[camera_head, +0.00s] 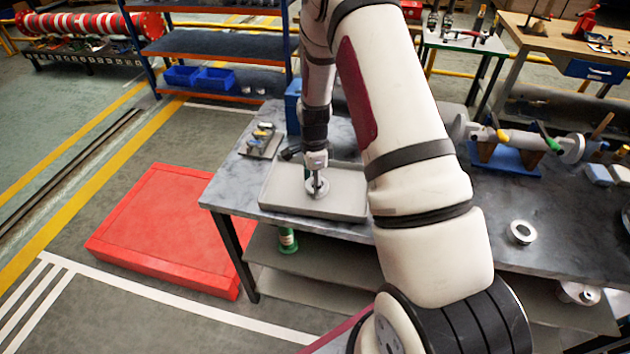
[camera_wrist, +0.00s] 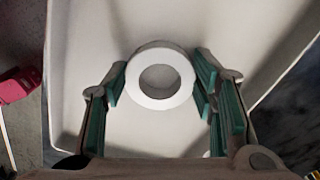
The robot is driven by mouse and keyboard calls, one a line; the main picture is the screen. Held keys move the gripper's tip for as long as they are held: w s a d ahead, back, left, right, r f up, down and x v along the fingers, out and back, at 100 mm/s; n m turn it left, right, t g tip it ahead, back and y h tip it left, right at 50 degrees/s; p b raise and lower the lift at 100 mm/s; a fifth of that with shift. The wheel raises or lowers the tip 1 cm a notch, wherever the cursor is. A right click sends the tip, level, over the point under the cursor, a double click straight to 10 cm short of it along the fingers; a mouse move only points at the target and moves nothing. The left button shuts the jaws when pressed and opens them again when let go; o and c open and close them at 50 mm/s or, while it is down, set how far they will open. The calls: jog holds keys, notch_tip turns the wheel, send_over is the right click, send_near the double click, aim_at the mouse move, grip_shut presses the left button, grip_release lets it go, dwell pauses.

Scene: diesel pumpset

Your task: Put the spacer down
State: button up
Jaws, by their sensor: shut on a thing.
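The spacer (camera_wrist: 160,100) is a pale, thick ring with a round hole. In the wrist view it sits between the green-padded fingertips of my gripper (camera_wrist: 160,80), which is shut on it. In the head view my gripper (camera_head: 317,183) points down over the grey shallow tray (camera_head: 348,207), and the spacer is small and partly covered by the fingers. The tray fills most of the wrist view (camera_wrist: 75,110) behind the ring. I cannot tell whether the spacer touches the tray floor.
The tray lies on a grey workbench (camera_head: 400,125). A small plate with fittings (camera_head: 262,140) is at its left. Another metal ring (camera_head: 522,232) lies at the right, past my arm. A shaft assembly on a blue stand (camera_head: 505,158) stands behind. A red platform (camera_head: 170,230) is on the floor.

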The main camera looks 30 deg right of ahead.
jog(key=shift+f, duration=0.15)
jog(key=o, duration=1.2)
